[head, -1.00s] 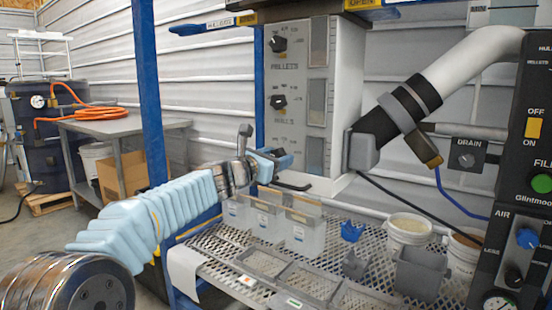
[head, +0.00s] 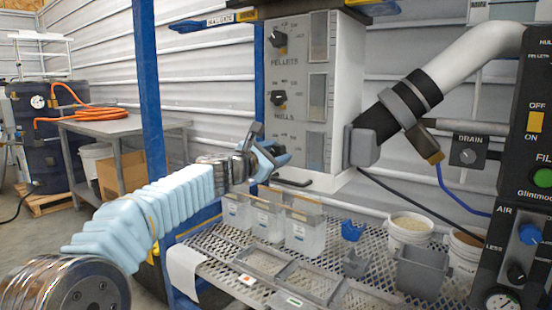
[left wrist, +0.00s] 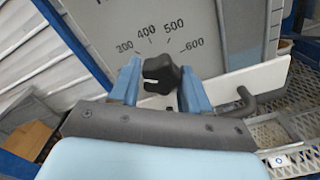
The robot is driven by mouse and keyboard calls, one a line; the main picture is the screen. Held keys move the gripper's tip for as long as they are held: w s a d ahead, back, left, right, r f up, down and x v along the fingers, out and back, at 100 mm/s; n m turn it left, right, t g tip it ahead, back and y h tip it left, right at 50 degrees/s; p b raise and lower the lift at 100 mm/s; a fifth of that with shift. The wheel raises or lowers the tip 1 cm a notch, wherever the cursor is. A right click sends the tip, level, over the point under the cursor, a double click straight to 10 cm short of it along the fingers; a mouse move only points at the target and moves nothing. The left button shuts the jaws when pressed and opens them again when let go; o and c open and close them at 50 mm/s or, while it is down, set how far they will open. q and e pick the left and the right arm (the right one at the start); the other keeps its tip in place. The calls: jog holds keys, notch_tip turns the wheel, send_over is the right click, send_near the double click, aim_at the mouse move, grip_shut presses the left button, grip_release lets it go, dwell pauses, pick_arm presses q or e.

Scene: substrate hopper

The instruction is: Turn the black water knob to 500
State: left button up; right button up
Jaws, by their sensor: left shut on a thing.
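The black water knob (left wrist: 162,74) sits low on the grey hopper panel, under a printed scale reading 300, 400, 500 and 600 in the left wrist view. My left gripper (left wrist: 157,88) has its two blue fingers on either side of the knob and is shut on it. I cannot tell exactly which number the knob points to. In the head view my left gripper (head: 272,157) is at the lower left of the panel (head: 300,110) and hides the knob. My right gripper is not in view.
Two other black knobs, pellets (head: 277,39) and hulls (head: 278,98), are higher on the panel. A black handle (left wrist: 244,103) is right of the gripper. Clear bins (head: 305,230) stand below on a mesh shelf (head: 220,245). A blue post (head: 148,100) rises beside my left arm.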

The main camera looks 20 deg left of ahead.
pick_arm(q)
jog(key=m+b, duration=0.1)
jog(key=m, duration=0.3)
jog(key=shift+a+f+m, duration=0.1)
jog(key=shift+m, duration=0.2)
jog(key=m+b, duration=0.2)
jog(key=m, duration=0.3)
jog(key=m+b, duration=0.1)
jog(key=m, duration=0.4)
jog(key=shift+b, duration=0.35)
jog(key=m, duration=0.1)
jog(key=m+b, duration=0.1)
jog(key=m, duration=0.2)
jog(key=shift+r+m, duration=0.3)
jog(key=shift+m, duration=0.1)
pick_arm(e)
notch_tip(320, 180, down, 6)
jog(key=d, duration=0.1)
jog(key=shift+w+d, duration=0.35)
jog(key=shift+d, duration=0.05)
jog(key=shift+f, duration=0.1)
pick_arm(q)
jog(key=o, duration=1)
